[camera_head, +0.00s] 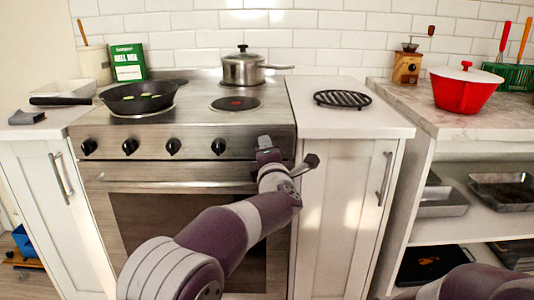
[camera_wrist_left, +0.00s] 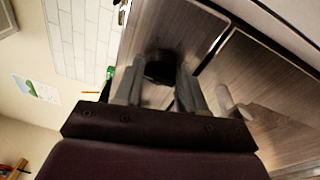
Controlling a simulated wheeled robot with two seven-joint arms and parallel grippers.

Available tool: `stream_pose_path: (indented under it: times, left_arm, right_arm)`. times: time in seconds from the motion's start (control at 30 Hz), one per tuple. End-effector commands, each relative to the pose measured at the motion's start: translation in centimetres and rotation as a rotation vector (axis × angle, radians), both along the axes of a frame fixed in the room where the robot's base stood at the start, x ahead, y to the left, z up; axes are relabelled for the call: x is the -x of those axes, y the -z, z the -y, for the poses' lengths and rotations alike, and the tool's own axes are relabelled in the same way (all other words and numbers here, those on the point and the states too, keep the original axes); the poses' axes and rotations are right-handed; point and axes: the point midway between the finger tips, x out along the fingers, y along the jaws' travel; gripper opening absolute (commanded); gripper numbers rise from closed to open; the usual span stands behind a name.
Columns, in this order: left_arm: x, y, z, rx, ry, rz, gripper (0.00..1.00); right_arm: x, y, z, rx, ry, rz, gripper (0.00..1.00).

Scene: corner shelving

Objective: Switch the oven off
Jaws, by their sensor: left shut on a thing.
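The oven (camera_head: 185,185) stands in the middle of the head view. Several black knobs (camera_head: 218,146) line its metal front panel above the door handle (camera_head: 170,186). My left gripper (camera_head: 265,143) is at the right end of this panel and hides what is behind it. In the left wrist view, the fingers of my left gripper (camera_wrist_left: 158,88) are shut on a black oven knob (camera_wrist_left: 160,66), with one finger on each side. The knob's pointer direction cannot be made out. My right gripper is out of view; only part of my right arm shows at the lower right.
A black pan (camera_head: 137,98) and a lidded steel pot (camera_head: 242,70) stand on the stove top. A round black rack (camera_head: 342,99) lies on the counter to the right. A red pot (camera_head: 465,90) stands further right. A cabinet handle (camera_head: 384,178) sticks out right of the oven.

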Motion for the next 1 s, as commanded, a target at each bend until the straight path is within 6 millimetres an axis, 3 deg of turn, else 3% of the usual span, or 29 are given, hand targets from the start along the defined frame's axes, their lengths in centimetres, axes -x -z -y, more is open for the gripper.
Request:
stream_pose_path:
  times: [0.4, 0.43, 0.5, 0.83, 1.0]
  left_arm:
    - [0.0, 0.5, 0.0, 0.007, 0.0, -0.009, 0.1]
    - [0.0, 0.5, 0.1, 0.007, 0.0, -0.009, 0.44]
    - [0.0, 0.5, 0.0, 0.007, 0.001, -0.008, 0.64]
    - [0.3, 0.1, 0.1, 0.007, 0.001, -0.003, 0.64]
    - [2.9, 0.1, 0.4, 0.006, 0.003, -0.005, 0.64]
  right_arm:
    - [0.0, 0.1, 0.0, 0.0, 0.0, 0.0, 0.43]
    - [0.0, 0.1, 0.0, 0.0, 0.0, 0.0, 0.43]
    - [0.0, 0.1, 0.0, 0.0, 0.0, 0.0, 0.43]
    - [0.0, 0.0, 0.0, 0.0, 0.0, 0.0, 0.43]
    - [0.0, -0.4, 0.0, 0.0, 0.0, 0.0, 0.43]
